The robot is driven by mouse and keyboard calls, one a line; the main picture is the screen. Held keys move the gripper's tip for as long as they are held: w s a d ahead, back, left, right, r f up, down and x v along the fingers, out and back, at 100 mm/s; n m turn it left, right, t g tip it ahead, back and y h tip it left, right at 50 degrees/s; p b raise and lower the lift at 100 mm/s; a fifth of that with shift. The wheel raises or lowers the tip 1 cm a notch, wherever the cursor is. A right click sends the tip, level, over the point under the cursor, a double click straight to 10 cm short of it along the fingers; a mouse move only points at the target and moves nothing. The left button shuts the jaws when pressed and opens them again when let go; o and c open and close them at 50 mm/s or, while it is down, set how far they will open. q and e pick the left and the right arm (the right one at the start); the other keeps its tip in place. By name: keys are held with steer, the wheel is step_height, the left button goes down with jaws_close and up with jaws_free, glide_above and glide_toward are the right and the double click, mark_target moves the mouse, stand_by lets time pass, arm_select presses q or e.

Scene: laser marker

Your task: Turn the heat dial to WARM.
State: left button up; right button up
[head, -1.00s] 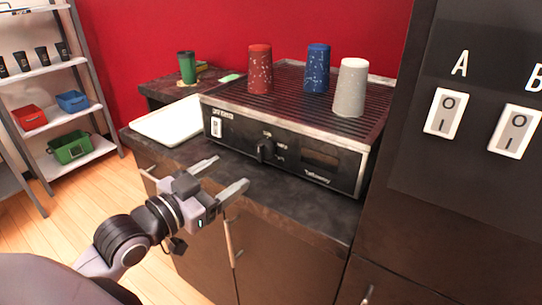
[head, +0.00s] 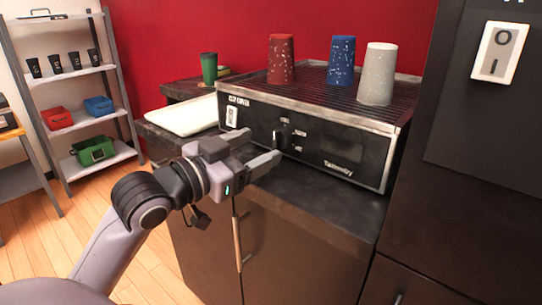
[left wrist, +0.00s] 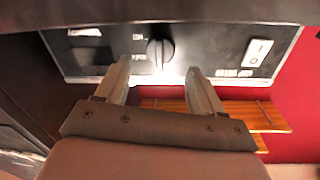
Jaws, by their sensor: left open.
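The heat dial (head: 281,137) is a black knob on the dark front panel of the cup warmer (head: 340,152). In the left wrist view the dial (left wrist: 160,52) sits just beyond my fingertips, roughly between them, with small white labels beside it. The labels are too blurred to read. My left gripper (head: 258,150) is open and empty in front of the panel; in the left wrist view its two fingers (left wrist: 158,70) are spread apart, not visibly closed on the dial. My right gripper is in neither view.
A white rocker switch (head: 231,116) is on the panel's left end. Red (head: 281,59), blue (head: 341,61) and grey (head: 377,75) cups stand upside down on the warmer's top. A white tray (head: 185,117) lies left of it. A dark panel with a switch (head: 499,52) stands at right.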

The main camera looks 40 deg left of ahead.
mark_target(274, 140)
arm_select(q)
steer(key=shift+w+d+b, duration=0.2)
steer(key=shift+w+b, duration=0.3)
steer(key=shift+w, duration=0.7)
steer(key=shift+w+d, duration=0.15)
steer(key=shift+w, duration=0.95)
steer(key=c, duration=1.1)
